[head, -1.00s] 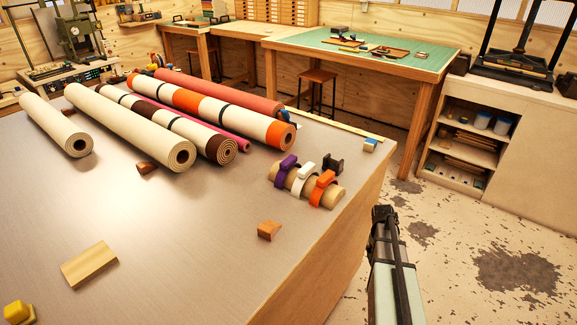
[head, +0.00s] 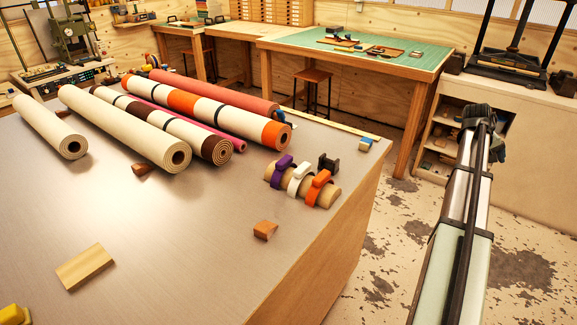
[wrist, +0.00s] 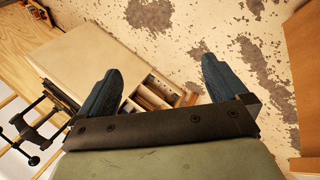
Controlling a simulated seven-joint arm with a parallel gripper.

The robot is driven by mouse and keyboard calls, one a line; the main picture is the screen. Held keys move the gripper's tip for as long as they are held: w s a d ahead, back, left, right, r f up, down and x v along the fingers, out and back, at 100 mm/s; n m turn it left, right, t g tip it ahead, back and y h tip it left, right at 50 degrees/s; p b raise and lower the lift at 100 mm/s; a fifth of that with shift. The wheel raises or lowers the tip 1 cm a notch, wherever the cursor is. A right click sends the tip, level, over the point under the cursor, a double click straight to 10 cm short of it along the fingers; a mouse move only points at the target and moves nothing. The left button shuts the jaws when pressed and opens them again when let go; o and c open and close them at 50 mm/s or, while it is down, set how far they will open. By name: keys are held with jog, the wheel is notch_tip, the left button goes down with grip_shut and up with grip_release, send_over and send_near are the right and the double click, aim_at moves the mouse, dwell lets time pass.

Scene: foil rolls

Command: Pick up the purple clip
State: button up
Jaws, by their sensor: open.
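The purple clip (head: 281,170) sits on a short wooden dowel (head: 333,192) near the right edge of the table in the head view. A white clip (head: 300,179) and an orange clip (head: 319,187) sit beside it on the same dowel. My gripper (head: 484,120) is to the right of the table, over the floor and apart from the clips. In the wrist view my gripper (wrist: 160,92) has its two dark fingers spread with nothing between them. The clips do not show in the wrist view.
Several long rolls (head: 127,128) lie across the back left of the table (head: 190,225). A dark block (head: 329,164) stands behind the dowel. A small wooden wedge (head: 265,230) lies in front of it. The table's right edge is close to the clips.

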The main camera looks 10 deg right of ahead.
notch_tip(320, 180, up, 9)
jog(key=s+d, duration=0.1)
jog(key=d, duration=0.2)
jog(key=w+a+r, duration=0.3)
jog(key=a, duration=0.2)
jog(key=w+a+f+n+t+y, duration=0.15)
jog(key=w+a, duration=0.25)
jog(key=a, duration=0.4)
jog(key=w+a+n, duration=0.2)
jog(key=w+a, duration=0.1)
jog(key=a, duration=0.4)
jog(key=n+g+y, duration=0.2)
jog(key=n+y, duration=0.3)
jog(key=n, duration=0.2)
send_over(284, 159)
notch_tip(284, 159, down, 3)
jog(key=shift+d+r, duration=0.15)
jog(key=shift+s, duration=0.1)
jog(key=shift+a+f, duration=0.2)
jog(key=shift+f, duration=3.55)
jog(key=shift+c, duration=0.4)
jog(key=c, duration=0.8)
